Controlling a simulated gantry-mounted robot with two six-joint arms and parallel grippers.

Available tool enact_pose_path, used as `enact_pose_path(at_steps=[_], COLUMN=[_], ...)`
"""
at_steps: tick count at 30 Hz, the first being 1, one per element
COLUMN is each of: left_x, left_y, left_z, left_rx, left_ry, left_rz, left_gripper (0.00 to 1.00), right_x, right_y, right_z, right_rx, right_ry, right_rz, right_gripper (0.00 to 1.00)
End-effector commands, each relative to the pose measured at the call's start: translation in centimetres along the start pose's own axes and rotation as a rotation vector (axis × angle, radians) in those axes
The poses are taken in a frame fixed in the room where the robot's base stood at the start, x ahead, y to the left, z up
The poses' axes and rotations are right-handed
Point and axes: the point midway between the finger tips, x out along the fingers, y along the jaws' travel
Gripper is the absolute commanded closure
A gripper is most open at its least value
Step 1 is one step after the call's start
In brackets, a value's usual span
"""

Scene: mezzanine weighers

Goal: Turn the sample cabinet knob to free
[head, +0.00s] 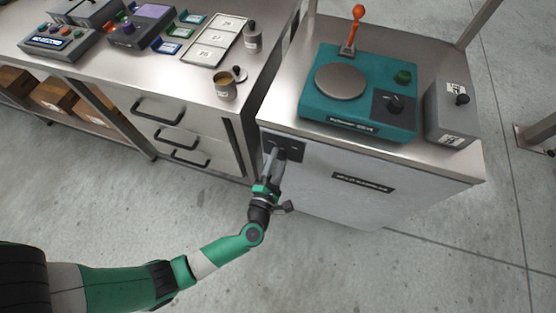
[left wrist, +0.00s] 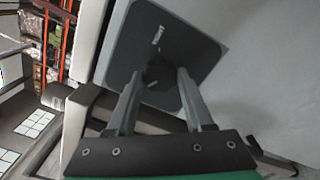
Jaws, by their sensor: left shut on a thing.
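The sample cabinet (head: 410,205) is a pale grey box with a dark label on its front. Its black knob plate (head: 295,147) sits at the upper left of that front. My left gripper (head: 279,154) reaches up to the plate and is shut on the knob. In the left wrist view the dark square plate (left wrist: 192,38) fills the upper middle. There the dark round knob (left wrist: 158,73) sits between the fingertips of my left gripper (left wrist: 160,82). The knob is partly hidden and I cannot tell which way it points. My right gripper is not in view.
On the cabinet stands a teal weigher (head: 385,125) with a round grey plate and an orange-topped lever (head: 354,30). A grey box (head: 452,112) with a black knob is beside it. The left bench has drawers (head: 175,138), a tray (head: 213,42) and a small cup (head: 226,90).

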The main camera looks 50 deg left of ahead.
Motion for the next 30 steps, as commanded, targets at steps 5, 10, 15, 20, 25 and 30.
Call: enact_pose_path(at_steps=[5,10,15,20,25,30], left_x=[-0.01,0.00,0.00,0.01,0.01,-0.01], left_y=[-0.02,0.00,0.00,0.01,0.01,0.01], left_z=[-0.01,0.01,0.01,0.02,0.02,0.01], left_rx=[-0.032,-0.040,-0.040,-0.039,-0.038,-0.037], left_ry=[0.000,0.000,0.000,0.000,0.000,0.000], left_rz=[-0.001,0.000,0.000,0.000,0.000,0.000], left_gripper=[1.00,1.00,1.00,0.34,0.18,0.18], right_x=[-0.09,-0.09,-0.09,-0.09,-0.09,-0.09], right_y=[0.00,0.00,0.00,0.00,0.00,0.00], right_z=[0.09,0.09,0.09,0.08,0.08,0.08], right_rx=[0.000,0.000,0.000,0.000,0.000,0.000], right_ry=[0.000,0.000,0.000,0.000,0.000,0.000], right_rz=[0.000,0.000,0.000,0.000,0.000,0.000], right_gripper=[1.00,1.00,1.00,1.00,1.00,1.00])
